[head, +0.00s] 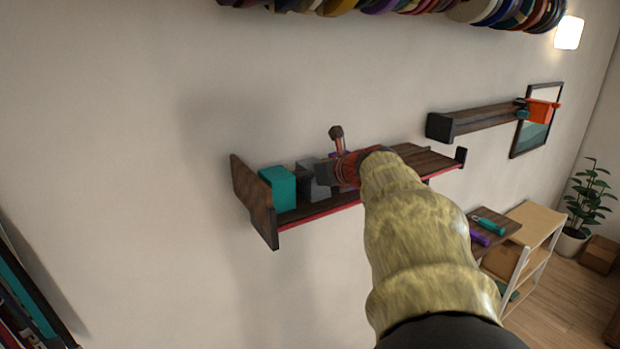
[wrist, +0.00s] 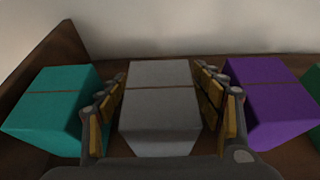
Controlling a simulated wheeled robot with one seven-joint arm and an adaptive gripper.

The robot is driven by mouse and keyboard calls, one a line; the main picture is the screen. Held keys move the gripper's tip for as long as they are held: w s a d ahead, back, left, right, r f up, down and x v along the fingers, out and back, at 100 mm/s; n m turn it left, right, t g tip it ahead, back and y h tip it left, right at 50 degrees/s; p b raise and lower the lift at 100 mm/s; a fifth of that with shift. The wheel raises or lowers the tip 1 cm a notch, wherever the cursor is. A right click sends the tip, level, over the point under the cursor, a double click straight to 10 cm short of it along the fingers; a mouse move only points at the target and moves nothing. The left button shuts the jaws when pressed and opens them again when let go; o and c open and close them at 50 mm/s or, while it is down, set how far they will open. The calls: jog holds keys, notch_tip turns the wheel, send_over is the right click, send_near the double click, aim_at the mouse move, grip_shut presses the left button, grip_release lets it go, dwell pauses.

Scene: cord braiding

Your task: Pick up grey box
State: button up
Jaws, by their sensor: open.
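The grey box (wrist: 160,108) stands on the wall shelf between a teal box (wrist: 55,102) and a purple box (wrist: 273,103) in the wrist view. My gripper (wrist: 167,115) is open, with one finger on each side of the grey box; a narrow gap shows along parts of both sides, and I cannot tell whether either finger touches it. In the head view the grey box (head: 318,178) shows partly, just right of the teal box (head: 279,187), with my arm and gripper hiding much of what lies right of it.
The dark wooden shelf (head: 320,210) has a raised left end panel (head: 255,203). A green box (wrist: 314,100) is at the right edge of the wrist view. Another shelf (head: 480,119) hangs to the upper right.

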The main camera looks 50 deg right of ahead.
jog(key=shift+w+d+f, duration=0.2)
jog(key=shift+w+f, duration=0.1)
jog(key=shift+w, duration=0.25)
jog(key=shift+s, duration=0.1)
jog(key=shift+c, duration=0.4)
jog(key=c, duration=1.4)
